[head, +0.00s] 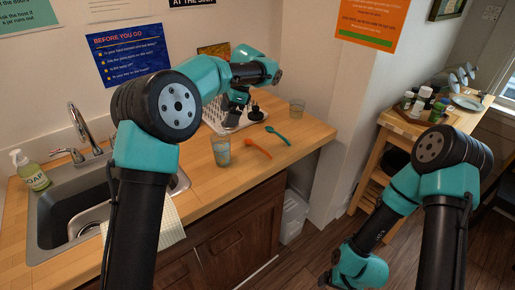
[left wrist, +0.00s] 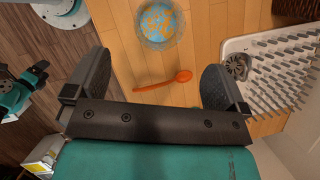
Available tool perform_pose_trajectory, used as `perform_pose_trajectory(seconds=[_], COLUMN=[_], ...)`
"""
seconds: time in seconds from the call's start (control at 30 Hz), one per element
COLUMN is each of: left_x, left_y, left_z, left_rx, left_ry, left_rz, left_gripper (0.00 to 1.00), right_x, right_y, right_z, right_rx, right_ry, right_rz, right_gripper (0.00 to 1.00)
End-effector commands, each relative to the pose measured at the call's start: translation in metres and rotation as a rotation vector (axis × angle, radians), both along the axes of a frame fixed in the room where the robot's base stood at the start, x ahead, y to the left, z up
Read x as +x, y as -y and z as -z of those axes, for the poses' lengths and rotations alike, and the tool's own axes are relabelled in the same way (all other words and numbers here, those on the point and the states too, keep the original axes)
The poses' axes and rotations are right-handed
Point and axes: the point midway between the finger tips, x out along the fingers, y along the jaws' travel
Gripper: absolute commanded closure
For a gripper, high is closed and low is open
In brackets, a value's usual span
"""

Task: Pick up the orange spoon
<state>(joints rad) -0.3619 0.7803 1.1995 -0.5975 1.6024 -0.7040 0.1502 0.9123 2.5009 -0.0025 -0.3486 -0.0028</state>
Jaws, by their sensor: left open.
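The orange spoon (head: 260,149) lies on the wooden counter, between a drinking glass and a teal spoon (head: 278,136). In the left wrist view the orange spoon (left wrist: 164,83) lies below, in the gap between my fingers, with its bowl toward the right finger. My left gripper (head: 243,112) is open and empty, above the counter by the drying rack and apart from the spoon. Its two fingers (left wrist: 156,85) frame the spoon in the left wrist view. My right arm hangs low at the right; its gripper (head: 340,276) is small at the lower edge, its jaws unclear.
A glass (head: 221,151) stands close to the spoon; it also shows in the left wrist view (left wrist: 158,22). A sink (head: 60,215) is at the left. The counter's front edge is near.

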Motion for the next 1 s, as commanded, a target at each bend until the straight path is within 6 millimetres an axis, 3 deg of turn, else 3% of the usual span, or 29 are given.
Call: perform_pose_trajectory(seconds=[0.1,0.67,1.0], left_x=[0.0000,0.0000,0.0005], left_y=[0.0000,0.0000,-0.0009], left_z=[0.0000,0.0000,0.0004], left_rx=[0.000,0.000,-0.001], left_ry=[0.000,0.000,0.010], left_rz=[0.000,0.000,-0.024], left_gripper=[0.01,0.55,0.56], right_x=[0.0000,0.0000,0.0000], right_y=[0.0000,0.0000,0.0000], right_z=[0.0000,0.0000,0.0000], right_rx=[0.000,0.000,0.000], right_ry=[0.000,0.000,0.000], right_rz=[0.000,0.000,0.000], right_gripper=[0.15,0.15,0.15])
